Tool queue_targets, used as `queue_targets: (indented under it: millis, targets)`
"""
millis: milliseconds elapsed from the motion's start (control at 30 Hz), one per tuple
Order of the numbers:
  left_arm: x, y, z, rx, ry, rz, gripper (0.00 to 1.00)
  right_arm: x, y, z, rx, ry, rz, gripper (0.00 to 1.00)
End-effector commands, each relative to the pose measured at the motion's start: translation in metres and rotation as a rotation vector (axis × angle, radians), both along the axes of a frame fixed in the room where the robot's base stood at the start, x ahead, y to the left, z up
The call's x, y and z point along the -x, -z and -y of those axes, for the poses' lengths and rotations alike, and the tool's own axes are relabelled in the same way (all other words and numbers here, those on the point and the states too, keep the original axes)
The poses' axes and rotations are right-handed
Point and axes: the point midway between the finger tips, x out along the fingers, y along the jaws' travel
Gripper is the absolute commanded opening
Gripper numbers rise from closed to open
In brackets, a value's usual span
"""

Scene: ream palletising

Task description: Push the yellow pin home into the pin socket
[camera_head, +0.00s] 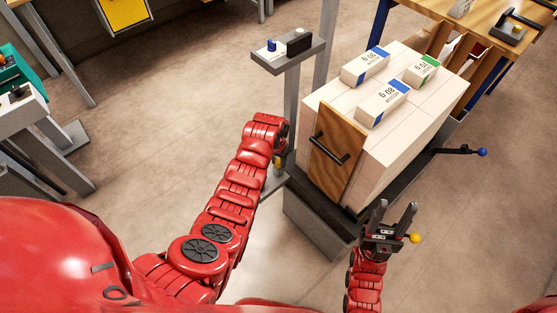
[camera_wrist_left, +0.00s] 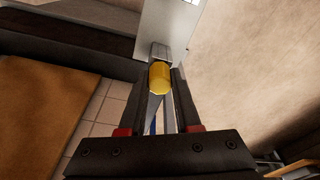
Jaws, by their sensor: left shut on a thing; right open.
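My left gripper (camera_wrist_left: 159,98) is shut on the yellow pin (camera_wrist_left: 159,78), whose rounded yellow end shows between the fingertips. In the head view a bit of the yellow pin (camera_head: 278,161) shows beside my left wrist, next to the grey post; the fingers are mostly hidden there. A small grey metal piece (camera_wrist_left: 159,49), perhaps the pin socket, is directly beyond the pin. I cannot tell how deep the pin sits. My right gripper (camera_head: 391,215) is open and empty, in front of the pallet's near corner.
A stack of white reams (camera_head: 415,135) with a wooden panel (camera_head: 336,160) and black handle stands on a dark base right of the post. A small grey shelf (camera_head: 288,55) is above. A yellow knob (camera_head: 415,238) is beside my right gripper, and a blue-knobbed lever (camera_head: 460,150) sticks out right.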

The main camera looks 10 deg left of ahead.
Motion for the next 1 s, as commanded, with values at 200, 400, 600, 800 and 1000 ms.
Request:
queue_targets:
  millis: [200, 400, 600, 800, 1000]
  targets:
    - [0.0, 0.001, 0.0, 0.0, 0.0, 0.0, 0.59, 0.0, 0.001, 0.0, 0.0, 0.0, 0.0, 0.5]
    - [0.0, 0.001, 0.0, 0.0, 0.0, 0.0, 0.67, 0.0, 0.001, 0.0, 0.0, 0.0, 0.0, 0.5]
    - [0.0, -0.001, 0.0, 0.0, -0.001, 0.001, 0.67, 0.0, 0.001, 0.0, 0.0, 0.0, 0.0, 0.5]
    - [0.001, -0.02, -0.001, 0.001, 0.0, 0.005, 0.67, 0.0, 0.0, 0.0, 0.0, 0.0, 0.0, 0.5]
    - [0.007, -0.057, -0.003, 0.0, 0.0, 0.006, 0.67, 0.0, 0.001, 0.0, 0.0, 0.0, 0.0, 0.5]
